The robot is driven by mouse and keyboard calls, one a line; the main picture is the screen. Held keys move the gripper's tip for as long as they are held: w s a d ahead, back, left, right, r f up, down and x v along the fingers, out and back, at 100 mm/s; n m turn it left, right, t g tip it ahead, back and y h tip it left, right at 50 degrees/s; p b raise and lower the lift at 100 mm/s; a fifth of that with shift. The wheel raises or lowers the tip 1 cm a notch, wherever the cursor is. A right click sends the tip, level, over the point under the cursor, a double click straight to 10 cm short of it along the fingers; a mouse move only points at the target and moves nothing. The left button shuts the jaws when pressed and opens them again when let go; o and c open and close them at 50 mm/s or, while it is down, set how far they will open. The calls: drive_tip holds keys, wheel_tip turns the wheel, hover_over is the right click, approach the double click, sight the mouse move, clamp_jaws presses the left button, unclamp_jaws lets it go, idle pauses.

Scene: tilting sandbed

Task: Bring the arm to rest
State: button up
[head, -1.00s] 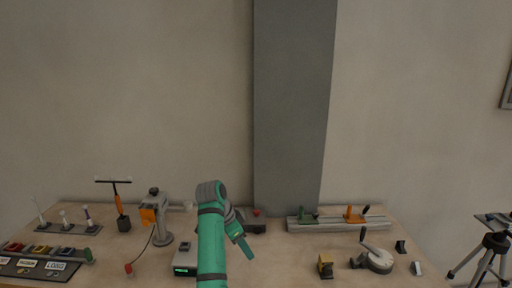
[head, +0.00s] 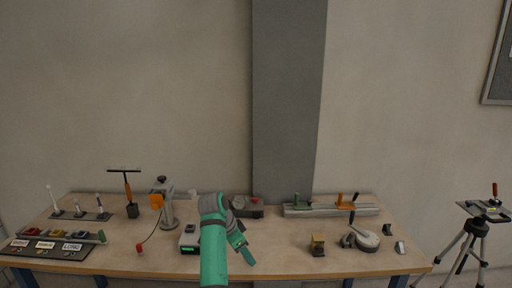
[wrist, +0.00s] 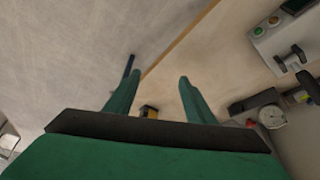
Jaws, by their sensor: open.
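My green arm rises from the bottom of the head view in front of the table. My gripper (head: 246,256) shows there only as a green finger end pointing down to the right. In the wrist view my gripper (wrist: 155,90) has its two green fingers wide apart with nothing between them.
A tripod (head: 475,245) stands at the right. The table's front middle is fairly clear.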

drive_tip(key=s+d+f+n+t, duration=0.2)
drive_tip(key=s+f, duration=0.2)
drive_tip(key=f, duration=0.8)
drive_tip(key=s+d+f+n+t, duration=0.15)
drive_tip(key=s+f, duration=0.25)
drive_tip(key=f, duration=0.8)
drive_tip(key=s+d+f+n+t+y, duration=0.1)
drive_tip(key=s+f+n, duration=0.1)
drive_tip(key=s+f, duration=0.45)
drive_tip(key=s+d+f+n+t+y, duration=0.1)
drive_tip(key=s+f+n+t, duration=0.15)
drive_tip(key=s, duration=0.65)
drive_tip(key=s+r+n+t+y, duration=0.2)
drive_tip(key=s+r+n+t, duration=0.15)
drive_tip(key=s, duration=1.75)
drive_tip(key=s+a+r+t, duration=0.1)
drive_tip(key=s+r, duration=0.6)
drive_tip(key=r, duration=0.2)
drive_tip(key=s+r+t, duration=0.1)
drive_tip(key=s+r, duration=0.6)
drive_tip(key=r, duration=0.3)
drive_tip(key=shift+s+a+r, duration=0.15)
drive_tip(key=shift+a+r, duration=0.1)
drive_tip(key=shift+a, duration=0.15)
drive_tip(key=shift+n+t, duration=0.25)
